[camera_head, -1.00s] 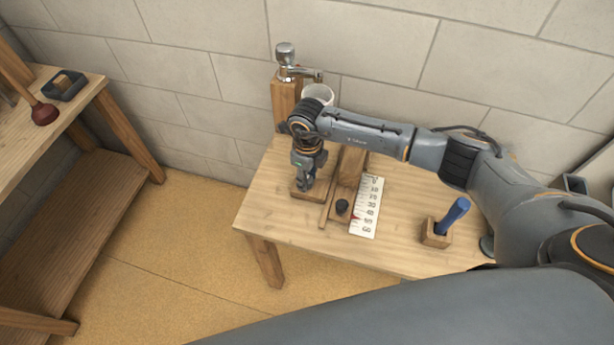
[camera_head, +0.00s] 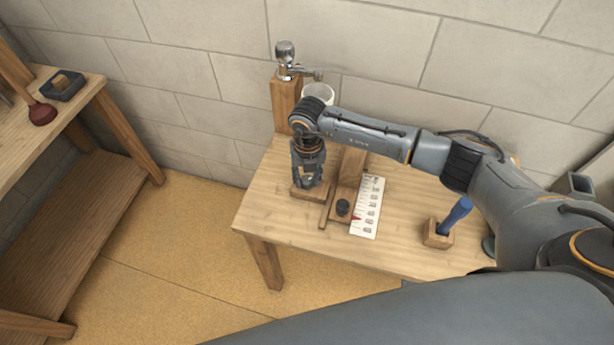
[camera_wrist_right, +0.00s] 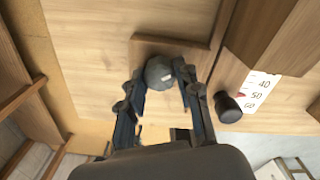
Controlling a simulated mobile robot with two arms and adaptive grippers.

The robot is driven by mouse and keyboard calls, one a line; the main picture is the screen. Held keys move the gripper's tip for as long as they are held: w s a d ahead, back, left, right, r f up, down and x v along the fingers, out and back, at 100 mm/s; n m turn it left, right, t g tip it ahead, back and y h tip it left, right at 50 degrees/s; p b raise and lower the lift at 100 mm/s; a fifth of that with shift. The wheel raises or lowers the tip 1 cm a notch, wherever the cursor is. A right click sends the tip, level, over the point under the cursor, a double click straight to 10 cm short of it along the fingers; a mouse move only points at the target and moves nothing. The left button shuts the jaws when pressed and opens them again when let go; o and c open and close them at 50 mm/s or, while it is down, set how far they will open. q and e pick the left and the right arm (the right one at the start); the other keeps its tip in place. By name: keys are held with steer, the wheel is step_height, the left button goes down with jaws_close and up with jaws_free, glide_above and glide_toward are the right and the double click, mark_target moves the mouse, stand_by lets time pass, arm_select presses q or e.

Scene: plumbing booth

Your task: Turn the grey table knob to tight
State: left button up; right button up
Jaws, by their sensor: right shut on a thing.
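The grey knob (camera_wrist_right: 160,72) is a round, dark grey cap with a small pale mark, on a wooden base plate (camera_head: 303,194) at the table's left side. My right gripper (camera_head: 307,185) points down over that plate, and its fingers hide most of the knob in the head view. In the right wrist view my right gripper (camera_wrist_right: 160,78) has its two fingers on either side of the knob, shut on it. No tight or loose label can be read. My left gripper is not in view.
A slider with a black knob (camera_head: 343,207) and a white number scale (camera_head: 367,207) lies just right of the gripper. A chrome tap on a wooden post (camera_head: 285,100) and a white cup (camera_head: 318,93) stand behind. A blue-handled tool (camera_head: 455,214) stands at right.

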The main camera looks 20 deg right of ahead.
mark_target(308, 180)
steer(key=m, duration=0.6)
steer(key=shift+m, duration=0.4)
stand_by(0.4)
steer(key=o, duration=1.1)
steer(key=shift+o, duration=0.2)
step_height(308, 180, up, 12)
steer(key=shift+s, duration=0.1)
